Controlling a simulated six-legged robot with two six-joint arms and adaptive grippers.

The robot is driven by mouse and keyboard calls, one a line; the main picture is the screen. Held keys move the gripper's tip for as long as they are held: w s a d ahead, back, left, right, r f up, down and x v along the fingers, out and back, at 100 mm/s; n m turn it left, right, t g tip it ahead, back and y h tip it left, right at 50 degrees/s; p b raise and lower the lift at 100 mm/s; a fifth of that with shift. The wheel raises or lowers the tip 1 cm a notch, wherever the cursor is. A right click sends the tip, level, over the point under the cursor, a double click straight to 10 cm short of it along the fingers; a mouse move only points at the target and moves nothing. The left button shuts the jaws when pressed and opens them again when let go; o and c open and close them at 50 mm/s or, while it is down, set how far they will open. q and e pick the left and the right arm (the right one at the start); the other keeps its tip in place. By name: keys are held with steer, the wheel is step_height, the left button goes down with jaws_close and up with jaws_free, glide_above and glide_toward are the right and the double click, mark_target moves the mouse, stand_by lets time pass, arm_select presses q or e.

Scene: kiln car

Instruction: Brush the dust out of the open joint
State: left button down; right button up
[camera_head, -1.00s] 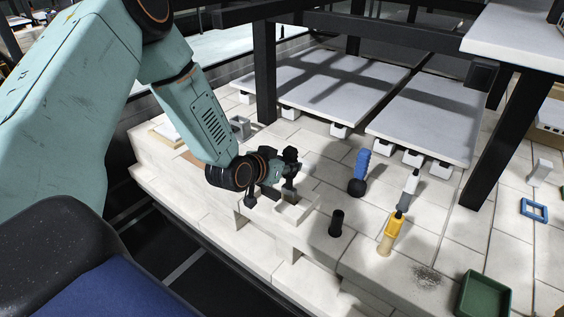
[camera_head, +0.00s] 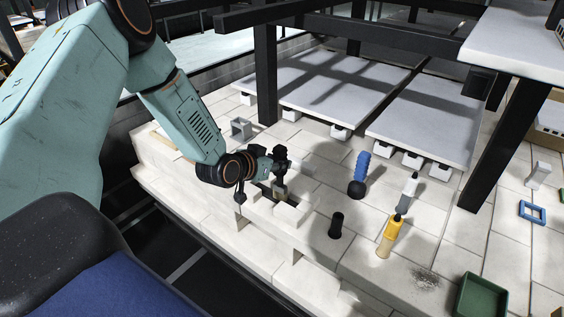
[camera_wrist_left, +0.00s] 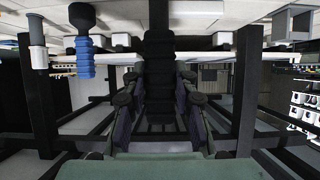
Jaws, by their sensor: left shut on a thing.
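My left gripper (camera_head: 270,166) is shut on a dark upright tool, whose ribbed black handle (camera_wrist_left: 158,62) stands between the fingers in the left wrist view. Its lower end is just above or among the pale blocks (camera_head: 292,214) at the edge of the brick deck; I cannot tell whether it touches. A dark gap shows beside it, partly hidden by the gripper, and I cannot tell whether it is the open joint. A dark dust patch (camera_head: 425,279) lies on the deck at lower right. My right gripper is out of view.
Black posts (camera_head: 265,75) and raised pale slabs (camera_head: 325,85) bound the back.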

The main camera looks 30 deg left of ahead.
arm_select(q)
steer(key=shift+w+a+p, duration=0.2)
steer(key=shift+a+p, duration=0.25)
steer(key=shift+a, duration=1.45)
steer(key=shift+s+d, duration=0.15)
steer(key=shift+d, duration=1.75)
steer(key=d, duration=0.3)
steer(key=shift+s+d, duration=0.2)
steer(key=shift+d, duration=0.15)
